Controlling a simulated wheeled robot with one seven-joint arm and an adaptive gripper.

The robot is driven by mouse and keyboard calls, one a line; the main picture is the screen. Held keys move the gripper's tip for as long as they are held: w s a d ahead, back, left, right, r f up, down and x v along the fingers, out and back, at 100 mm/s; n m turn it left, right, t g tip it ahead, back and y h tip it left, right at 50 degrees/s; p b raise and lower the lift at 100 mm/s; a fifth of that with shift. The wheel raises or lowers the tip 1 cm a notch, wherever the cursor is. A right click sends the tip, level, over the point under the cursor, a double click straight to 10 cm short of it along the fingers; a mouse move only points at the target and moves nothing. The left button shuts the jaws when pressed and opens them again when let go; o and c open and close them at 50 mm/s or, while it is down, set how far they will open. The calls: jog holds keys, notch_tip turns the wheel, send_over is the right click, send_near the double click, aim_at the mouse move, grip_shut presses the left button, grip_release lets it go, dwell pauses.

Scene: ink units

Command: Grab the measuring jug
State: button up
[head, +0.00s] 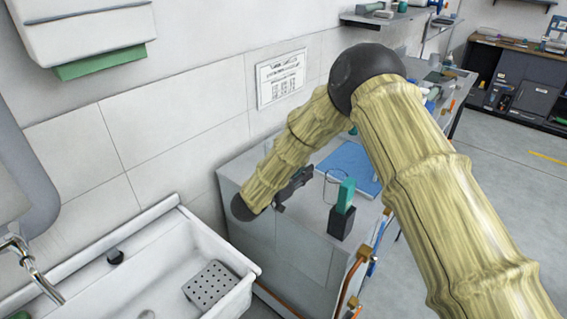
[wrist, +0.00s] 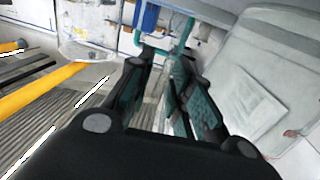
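A thin, clear rounded outline (head: 327,188) stands on the grey counter just right of my gripper in the head view. It may be the measuring jug, but it is too faint to be sure. My gripper (head: 294,189) is dark and hangs over the left part of the counter, pointing right. In the wrist view its two teal-padded fingers (wrist: 161,82) are apart with nothing clearly between them. A teal bar-like shape (wrist: 166,50) shows beyond the fingertips; I cannot tell what it is.
A dark block with a teal top (head: 342,219) stands near the counter's front edge. A blue mat (head: 352,165) lies behind it. A white sink (head: 166,290) is at lower left. A notice (head: 281,79) hangs on the wall behind my arm.

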grip_shut()
dwell(0.3)
jog(key=shift+r, duration=0.15)
